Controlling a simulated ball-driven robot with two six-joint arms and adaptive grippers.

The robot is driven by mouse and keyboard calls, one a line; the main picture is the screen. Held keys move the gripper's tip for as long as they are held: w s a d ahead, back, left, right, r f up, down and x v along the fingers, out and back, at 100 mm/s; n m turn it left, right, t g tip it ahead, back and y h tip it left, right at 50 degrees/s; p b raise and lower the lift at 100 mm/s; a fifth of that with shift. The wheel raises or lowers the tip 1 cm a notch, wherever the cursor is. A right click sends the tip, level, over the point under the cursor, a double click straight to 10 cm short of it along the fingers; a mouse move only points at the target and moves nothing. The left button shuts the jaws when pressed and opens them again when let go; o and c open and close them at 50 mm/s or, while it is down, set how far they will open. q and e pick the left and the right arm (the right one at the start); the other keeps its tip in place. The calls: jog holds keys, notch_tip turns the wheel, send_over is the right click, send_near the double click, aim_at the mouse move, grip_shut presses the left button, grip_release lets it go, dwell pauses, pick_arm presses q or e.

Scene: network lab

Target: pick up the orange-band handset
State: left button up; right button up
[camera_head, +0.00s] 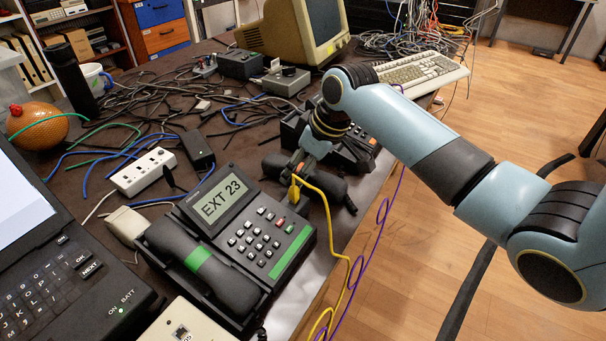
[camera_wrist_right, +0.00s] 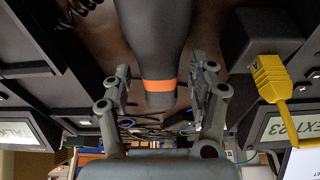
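The orange-band handset (camera_wrist_right: 155,45) is black, with an orange band around it near its lower end in the right wrist view. My right gripper (camera_wrist_right: 160,80) is open, with one finger on each side of the handset and a visible gap at both sides. A second black handset with a green band (camera_head: 198,258) lies on the EXT 23 phone (camera_head: 255,240). My left gripper is not in view.
A yellow cable (camera_head: 340,220) has its plug close beside my right gripper. Another black phone (camera_head: 362,150) stands just behind. A white power strip (camera_head: 143,172), a laptop (camera_head: 60,285) and tangled cables crowd the table. Open floor (camera_head: 540,100) lies to the right.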

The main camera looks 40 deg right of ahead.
grip_shut()
jog(key=shift+r, duration=0.1)
